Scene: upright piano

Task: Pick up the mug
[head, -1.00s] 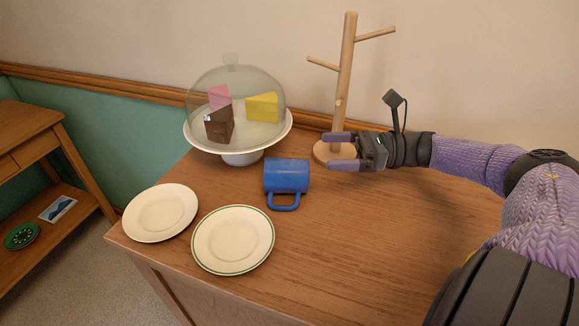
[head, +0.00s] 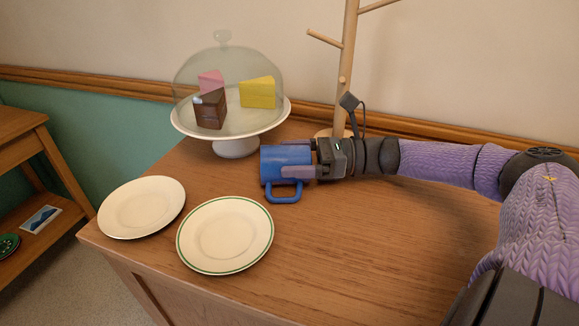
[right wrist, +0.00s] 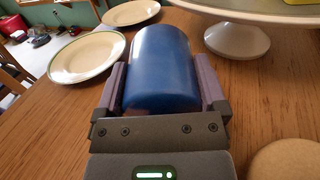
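The blue mug (head: 271,163) lies on its side on the wooden cabinet top, with its handle (head: 285,196) towards the front. No opening shows. My right gripper (head: 298,158) reaches in from the right, one finger on the far side of the mug and one on the near side. In the right wrist view the mug (right wrist: 160,65) fills most of the space between the two widely spaced fingers. Whether the fingers touch it is hard to tell. My left gripper is not in view.
A white cake stand (head: 237,148) with a glass dome and cake slices stands just behind the mug. A green-rimmed plate (head: 226,235) and a white plate (head: 142,207) lie in front and to the left. A wooden mug tree (head: 346,70) stands behind my right wrist.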

